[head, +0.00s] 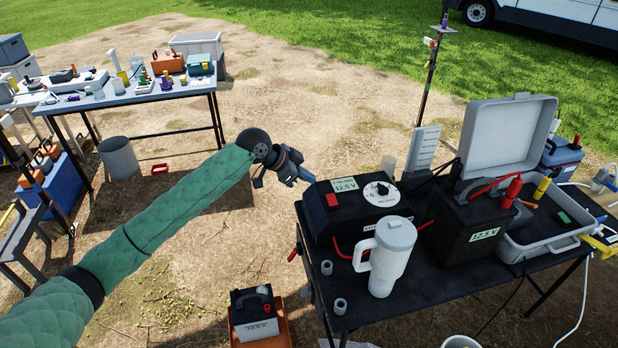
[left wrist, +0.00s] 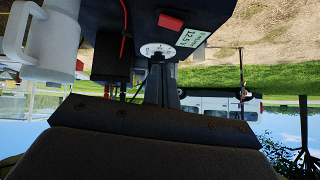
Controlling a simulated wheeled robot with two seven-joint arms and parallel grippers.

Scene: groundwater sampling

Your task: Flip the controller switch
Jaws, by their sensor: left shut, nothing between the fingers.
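The controller is a black box (head: 350,222) on the near left part of the black table, with a 12.5 V label and a white round dial (head: 382,193). Its red switch (head: 332,200) is on the left of the top face. In the left wrist view, which is upside down, the red switch (left wrist: 170,21) and dial (left wrist: 157,50) show beyond the fingers. My left gripper (head: 308,177) is shut and empty, just behind and left of the controller; the fingertips (left wrist: 160,62) look apart from the switch. My right gripper is not in view.
A white jug-like tumbler (head: 391,255) stands in front of the controller. A black battery (head: 474,225) and an open grey case (head: 507,135) are to its right on the table (head: 440,308). Another table (head: 130,98) with tools is at the back left. Bare ground lies between.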

